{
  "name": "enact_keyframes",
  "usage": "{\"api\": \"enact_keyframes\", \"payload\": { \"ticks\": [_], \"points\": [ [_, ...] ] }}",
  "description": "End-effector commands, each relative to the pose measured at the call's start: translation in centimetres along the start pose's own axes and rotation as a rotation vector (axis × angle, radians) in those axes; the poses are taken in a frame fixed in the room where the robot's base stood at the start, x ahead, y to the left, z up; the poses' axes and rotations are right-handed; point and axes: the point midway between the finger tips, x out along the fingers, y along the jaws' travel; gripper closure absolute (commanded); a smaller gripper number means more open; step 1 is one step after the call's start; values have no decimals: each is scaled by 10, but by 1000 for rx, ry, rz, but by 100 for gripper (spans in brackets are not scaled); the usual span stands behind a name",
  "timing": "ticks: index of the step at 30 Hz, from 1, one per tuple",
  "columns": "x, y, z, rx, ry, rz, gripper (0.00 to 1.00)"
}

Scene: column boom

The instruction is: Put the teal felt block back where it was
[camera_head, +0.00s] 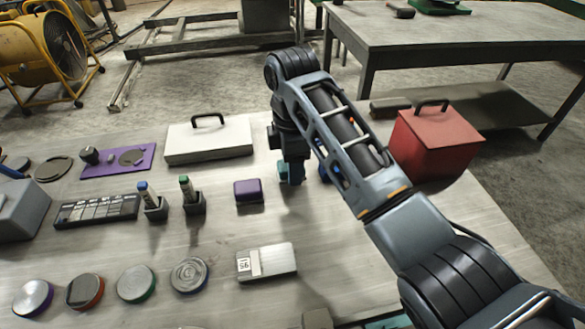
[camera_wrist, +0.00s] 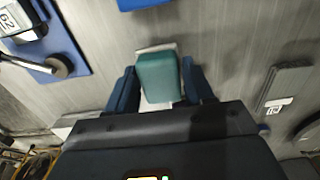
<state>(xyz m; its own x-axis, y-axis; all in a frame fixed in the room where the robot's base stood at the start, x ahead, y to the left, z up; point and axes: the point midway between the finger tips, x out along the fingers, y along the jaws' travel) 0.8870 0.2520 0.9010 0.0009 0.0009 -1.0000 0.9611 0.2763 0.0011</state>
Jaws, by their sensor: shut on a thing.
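The teal felt block (camera_wrist: 158,76) sits between the two dark blue fingers of my gripper (camera_wrist: 160,85) in the wrist view. My gripper is shut on it. A pale surface shows around the block's far and near ends. In the head view my gripper (camera_head: 291,178) points down over the table, right of the purple block (camera_head: 248,190). A small part of the teal block (camera_head: 283,172) shows there, mostly hidden by the gripper. I cannot tell whether the block touches the table.
A white lidded case (camera_head: 208,142) stands behind to the left, and a red box (camera_head: 433,140) to the right. Two marker holders (camera_head: 195,204), several round tins (camera_head: 136,284) and a labelled box (camera_head: 266,262) stand left and in front. The table right of the labelled box looks clear.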

Motion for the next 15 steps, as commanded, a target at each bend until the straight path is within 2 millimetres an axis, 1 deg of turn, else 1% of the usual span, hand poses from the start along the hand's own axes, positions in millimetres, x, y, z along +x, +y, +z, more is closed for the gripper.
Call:
{"api": "enact_keyframes", "payload": {
  "ticks": [1, 4, 14, 15],
  "points": [
    [7, -1, 0, 0, 0, -3, 72],
    [15, 0, 0, -1, 0, 0, 72],
    [18, 0, 0, 0, 0, 1, 72],
    [19, 0, 0, 0, 0, 1, 47]
  ]
}}
